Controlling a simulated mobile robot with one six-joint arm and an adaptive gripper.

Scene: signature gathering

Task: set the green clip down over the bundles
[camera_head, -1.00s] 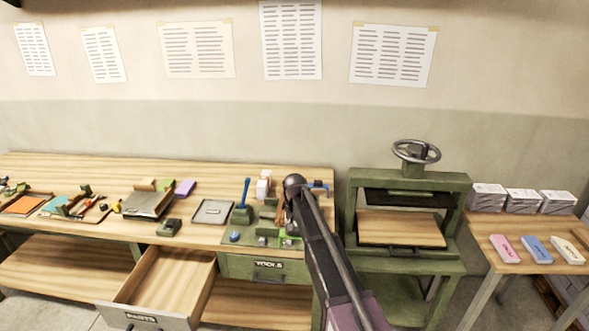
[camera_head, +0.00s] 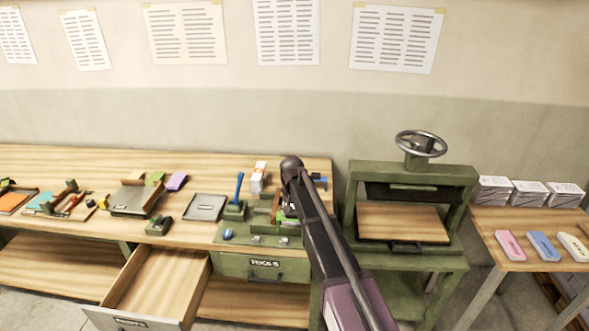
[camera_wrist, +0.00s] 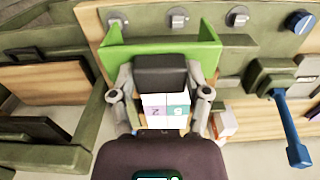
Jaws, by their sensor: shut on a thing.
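The green clip (camera_wrist: 160,48) is a wide bright green channel with raised ends, shown in the wrist view. My gripper (camera_wrist: 160,92) has its two grey fingers on either side of it and is shut on it. White bundles (camera_wrist: 165,108) with pink and teal numbered labels show between the fingers, behind a dark block (camera_wrist: 160,72). Whether the clip touches the bundles cannot be told. In the head view my arm hides most of the gripper; a bit of the green clip (camera_head: 280,214) shows beside it.
A white and orange block (camera_head: 259,176) stands behind, also in the wrist view (camera_wrist: 225,122). The parts drawer (camera_head: 155,285) hangs open. A press (camera_head: 408,215) stands right.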

